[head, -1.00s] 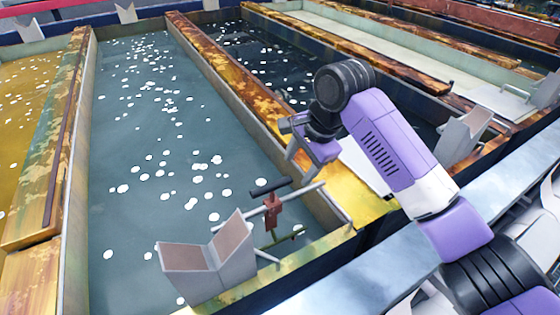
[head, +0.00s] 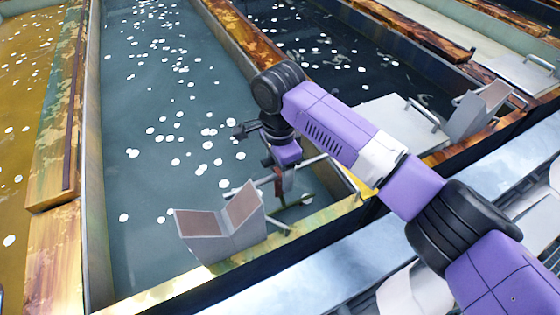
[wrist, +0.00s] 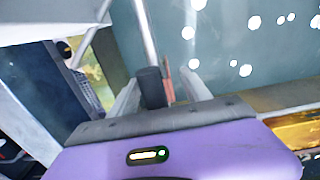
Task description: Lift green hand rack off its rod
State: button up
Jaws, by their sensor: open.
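The hand rack (head: 279,182) hangs at the near end of the grey-blue tank, on a thin silver rod (head: 315,161). Its reddish-brown upper part and a green lower piece (head: 294,201) show in the head view; my gripper covers its top. My gripper (wrist: 158,86) is open, pointing down over the rack. In the wrist view the rack's black handle (wrist: 151,88) lies between the two pale fingers, with a reddish strip (wrist: 168,82) beside it. The rod (wrist: 146,35) runs up past the handle. I cannot tell whether the fingers touch the handle.
A grey V-shaped saddle (head: 222,232) stands on the tank's near rim (head: 305,220), just left of the rack. Another saddle (head: 478,108) is at the right. The rusty divider (head: 225,42) separates this tank from a dark one. The tank's water (head: 155,120) is open behind.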

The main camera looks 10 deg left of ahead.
jog(key=shift+f, duration=0.2)
grip_shut()
dwell(1.3)
jog(key=c, duration=0.9)
grip_release()
grip_shut()
jog(key=shift+r, duration=0.1)
jog(key=shift+r, duration=0.1)
